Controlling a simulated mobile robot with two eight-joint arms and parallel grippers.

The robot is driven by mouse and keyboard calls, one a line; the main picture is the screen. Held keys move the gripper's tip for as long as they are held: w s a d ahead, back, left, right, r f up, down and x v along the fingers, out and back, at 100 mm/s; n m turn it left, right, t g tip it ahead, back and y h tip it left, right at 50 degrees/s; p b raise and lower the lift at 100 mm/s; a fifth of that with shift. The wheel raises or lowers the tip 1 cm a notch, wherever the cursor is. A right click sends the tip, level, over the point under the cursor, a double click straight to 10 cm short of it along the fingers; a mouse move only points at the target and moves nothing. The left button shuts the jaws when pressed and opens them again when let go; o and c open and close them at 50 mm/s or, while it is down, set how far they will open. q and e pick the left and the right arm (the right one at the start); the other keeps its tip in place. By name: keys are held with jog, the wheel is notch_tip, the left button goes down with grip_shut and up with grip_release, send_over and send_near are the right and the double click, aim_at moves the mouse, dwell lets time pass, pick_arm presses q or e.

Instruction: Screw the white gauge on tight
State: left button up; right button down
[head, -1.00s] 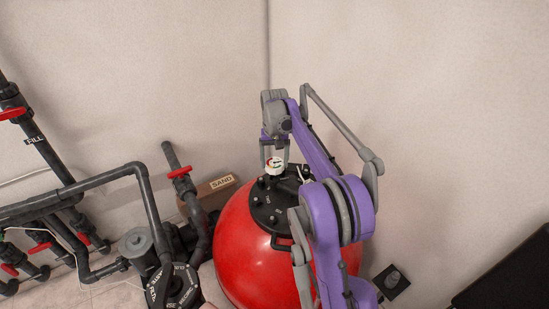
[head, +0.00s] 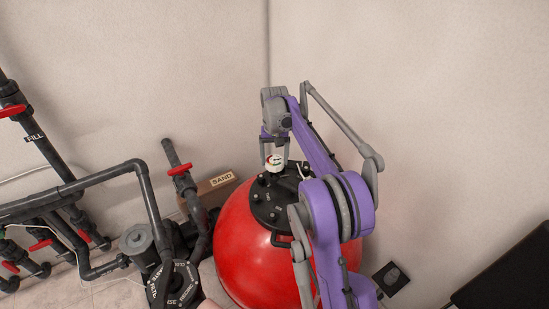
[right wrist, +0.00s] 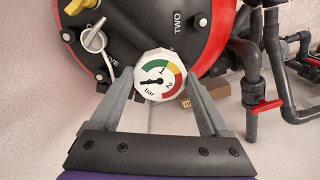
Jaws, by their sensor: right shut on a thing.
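The white gauge (head: 274,161) sits over the black lid (head: 272,210) on top of the red filter tank (head: 248,250). In the right wrist view the gauge (right wrist: 160,75) faces me, with a green, yellow and red dial marked "bar". My right gripper (right wrist: 160,82) is shut on the gauge, one finger on each side of it. In the head view the right gripper (head: 274,150) reaches down to the gauge from above. The joint behind the gauge is hidden, so I cannot tell how firmly it is seated. My left gripper is not in view.
A white-capped fitting (right wrist: 94,41) and a yellow piece (right wrist: 78,6) are on the lid near the gauge. Dark pipes with red valve handles (head: 180,169) stand left of the tank. A "SAND" box (head: 214,184) lies behind. Walls close off the back.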

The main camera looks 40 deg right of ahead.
jog(key=shift+f+b, duration=0.9)
jog(key=shift+f, duration=1.1)
dwell(0.3)
